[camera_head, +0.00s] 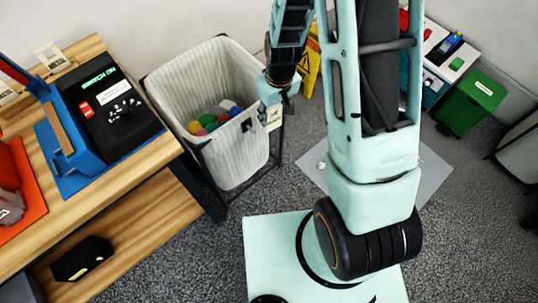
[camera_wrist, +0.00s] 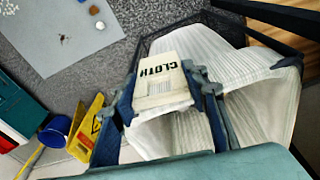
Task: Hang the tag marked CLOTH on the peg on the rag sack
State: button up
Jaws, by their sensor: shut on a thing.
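My gripper (camera_head: 279,88) is shut on the CLOTH tag (camera_wrist: 163,80), a cream tag with black lettering. In the wrist view the tag sits between the two fingers of my gripper (camera_wrist: 164,88), its lettering upside down. In the head view the tag (camera_head: 273,118) hangs below my gripper at the right side of the rag sack (camera_head: 186,84). The sack is white, ribbed and open-topped in a dark frame, with coloured rags inside; it also shows behind the tag in the wrist view (camera_wrist: 262,112). I cannot clearly make out the peg; the tag and fingers hide part of the sack's edge.
A wooden bench (camera_head: 150,158) with a black device (camera_head: 105,105) stands left of the sack. A yellow warning sign (camera_head: 311,65) stands behind my arm. A green bin (camera_head: 468,103) is at the right. A grey mat (camera_head: 432,172) lies on the carpet.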

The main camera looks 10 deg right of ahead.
aim_at(251, 129)
jog(key=s+a+f+n+b, duration=0.2)
jog(key=s+f+b, duration=0.25)
jog(key=f, duration=0.75)
jog(key=shift+w+a+f+p, duration=0.1)
jog(key=shift+w+a+p, duration=0.2)
jog(key=shift+w+a, duration=0.65)
jog(key=shift+w+a+p, duration=0.3)
jog(key=shift+w+a, duration=0.3)
jog(key=shift+w, duration=0.7)
jog(key=shift+w+a+f+p, duration=0.1)
jog(key=shift+w+a+p, duration=0.2)
jog(key=shift+w+a, duration=0.65)
jog(key=shift+w+a+f+b, duration=0.1)
jog(key=shift+w+f+b, duration=0.45)
jog(key=shift+w+b, duration=0.15)
jog(key=o, duration=1)
jog(key=shift+o, duration=0.2)
jog(key=shift+r, duration=0.1)
jog(key=r, duration=0.4)
jog(key=s+r, duration=0.1)
jog(key=r, duration=0.6)
jog(key=shift+s+d+r, duration=0.15)
jog(key=shift+d+r, duration=0.25)
